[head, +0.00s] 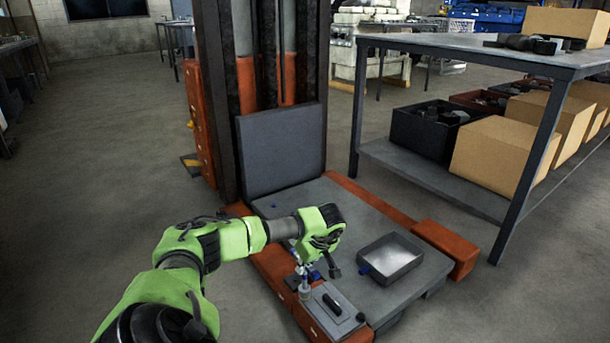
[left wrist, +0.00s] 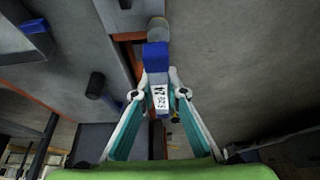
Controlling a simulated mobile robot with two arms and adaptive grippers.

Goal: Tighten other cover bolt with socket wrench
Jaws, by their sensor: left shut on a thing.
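My left gripper (head: 314,268) points down over the left end of a grey cover (head: 346,322) with a black handle (head: 332,304). It is shut on the socket wrench (head: 305,290), a slim silver and blue tool. In the left wrist view the wrench (left wrist: 156,58) sits between the teal fingers, with a blue body, a white marked part and a round grey end. The wrench's lower end is at the cover's left edge; I cannot tell whether it touches a bolt. A small dark bolt (head: 360,317) shows at the cover's right edge. My right gripper is not in view.
A shallow metal tray (head: 391,274) with a blue spot lies on the grey lift platform (head: 350,215), right of my gripper. The lift mast (head: 262,50) stands behind. A grey workbench (head: 450,44) with boxes and bins stands at right. The floor at left is clear.

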